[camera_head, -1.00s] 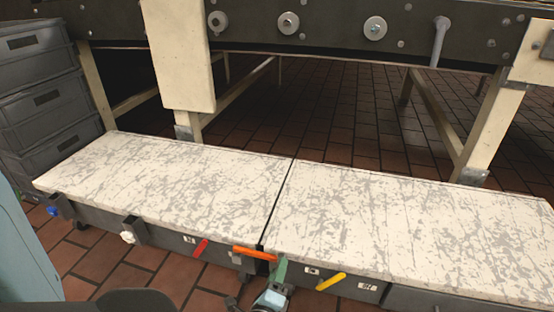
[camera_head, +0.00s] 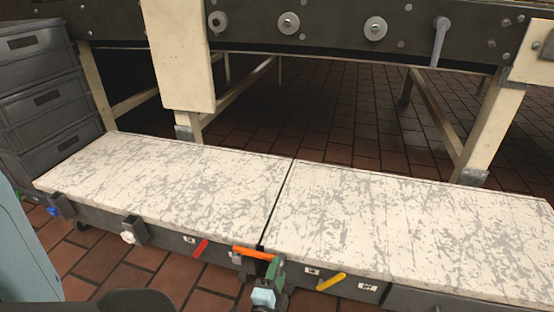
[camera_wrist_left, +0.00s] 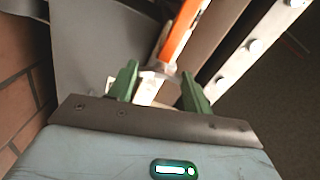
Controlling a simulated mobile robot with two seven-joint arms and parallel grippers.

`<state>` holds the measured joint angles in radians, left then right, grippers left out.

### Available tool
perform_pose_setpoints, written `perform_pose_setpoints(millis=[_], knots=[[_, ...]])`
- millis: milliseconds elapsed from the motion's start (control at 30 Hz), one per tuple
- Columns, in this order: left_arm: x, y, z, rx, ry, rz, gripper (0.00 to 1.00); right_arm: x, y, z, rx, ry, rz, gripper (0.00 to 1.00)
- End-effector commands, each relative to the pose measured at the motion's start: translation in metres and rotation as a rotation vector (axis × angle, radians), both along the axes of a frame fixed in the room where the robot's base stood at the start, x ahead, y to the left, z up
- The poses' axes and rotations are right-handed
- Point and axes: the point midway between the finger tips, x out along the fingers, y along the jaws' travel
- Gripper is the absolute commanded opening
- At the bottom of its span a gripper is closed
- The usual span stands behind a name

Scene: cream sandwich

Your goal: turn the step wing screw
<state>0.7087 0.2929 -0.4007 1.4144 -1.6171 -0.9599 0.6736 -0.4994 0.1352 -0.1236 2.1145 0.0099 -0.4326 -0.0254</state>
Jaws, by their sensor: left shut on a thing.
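The wing screw with an orange handle (camera_head: 254,253) is on the front side of the step (camera_head: 330,200), at the seam between its two scuffed white top panels. My left gripper (camera_head: 276,266) is at the handle's right end, with green fingers. In the left wrist view, the orange bar (camera_wrist_left: 178,35) runs up from a grey collar and a pale part between the fingers of my left gripper (camera_wrist_left: 160,88). The gripper is shut on this piece; the exact contact is hard to see. My right gripper is not in view.
A red handle (camera_head: 200,248) and a yellow handle (camera_head: 331,281) are on the same front side, left and right of the gripper. Grey crates (camera_head: 40,100) are stacked at left. A dark machine frame (camera_head: 330,30) on cream legs stands behind. Brown tiles cover the floor.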

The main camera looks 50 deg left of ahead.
Motion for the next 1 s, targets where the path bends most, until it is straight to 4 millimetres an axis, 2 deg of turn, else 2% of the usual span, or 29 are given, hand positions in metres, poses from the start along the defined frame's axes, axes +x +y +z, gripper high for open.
perform_pose_setpoints(millis=[400, 433, 600, 867, 1000], knots=[[-0.0011, -0.0002, -0.0010, -0.005, -0.001, 0.001, 0.27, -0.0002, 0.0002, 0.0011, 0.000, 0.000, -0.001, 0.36], [-0.0011, -0.0002, -0.0010, -0.005, -0.001, 0.001, 0.51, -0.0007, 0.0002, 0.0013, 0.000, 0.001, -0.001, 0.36], [-0.0007, -0.0001, -0.0007, -0.006, -0.002, 0.001, 0.72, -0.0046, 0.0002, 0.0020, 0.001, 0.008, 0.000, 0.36], [-0.0008, -0.0004, -0.0003, -0.006, -0.002, 0.000, 0.72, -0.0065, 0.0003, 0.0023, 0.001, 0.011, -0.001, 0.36], [-0.0090, -0.0052, -0.0006, -0.005, -0.001, 0.000, 0.72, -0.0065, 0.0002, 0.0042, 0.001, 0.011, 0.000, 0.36]])
